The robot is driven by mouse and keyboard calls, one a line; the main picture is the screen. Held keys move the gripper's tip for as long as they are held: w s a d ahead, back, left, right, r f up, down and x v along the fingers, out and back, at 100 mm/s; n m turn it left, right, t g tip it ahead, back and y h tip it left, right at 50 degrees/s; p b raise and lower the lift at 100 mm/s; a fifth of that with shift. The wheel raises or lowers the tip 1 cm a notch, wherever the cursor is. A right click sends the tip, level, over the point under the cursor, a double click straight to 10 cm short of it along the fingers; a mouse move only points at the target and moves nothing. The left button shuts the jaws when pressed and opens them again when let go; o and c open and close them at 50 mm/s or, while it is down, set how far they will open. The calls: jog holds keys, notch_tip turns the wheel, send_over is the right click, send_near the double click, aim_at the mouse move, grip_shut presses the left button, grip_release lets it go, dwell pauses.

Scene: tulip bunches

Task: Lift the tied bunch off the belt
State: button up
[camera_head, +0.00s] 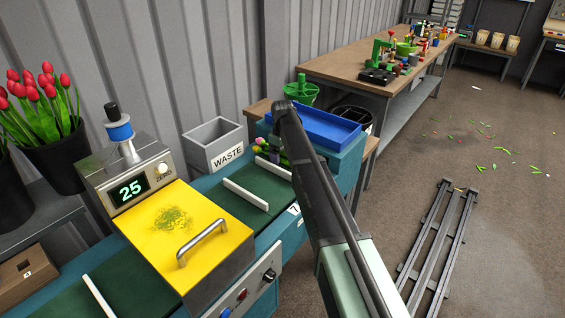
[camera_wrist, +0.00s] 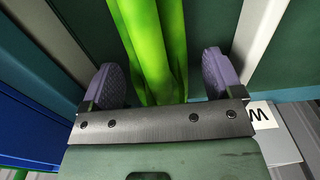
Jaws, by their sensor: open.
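The tied bunch (camera_head: 262,146) lies on the dark green belt (camera_head: 233,213) at its far end, in front of the blue tray. The fingers stand apart on either side of the stems, with a gap at each side. The tie is not visible.
White cleats (camera_head: 246,194) cross the belt. A blue tray (camera_head: 318,127) sits at the belt's end. A grey WASTE bin (camera_head: 214,145) stands behind the belt. A yellow cover (camera_head: 186,240) and a scale display reading 25 (camera_head: 131,189) are nearer.

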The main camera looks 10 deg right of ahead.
jog(key=shift+r, duration=0.15)
jog(key=c, duration=1)
jog(key=shift+c, duration=0.2)
notch_tip(320, 180, up, 20)
jog(key=p, duration=2)
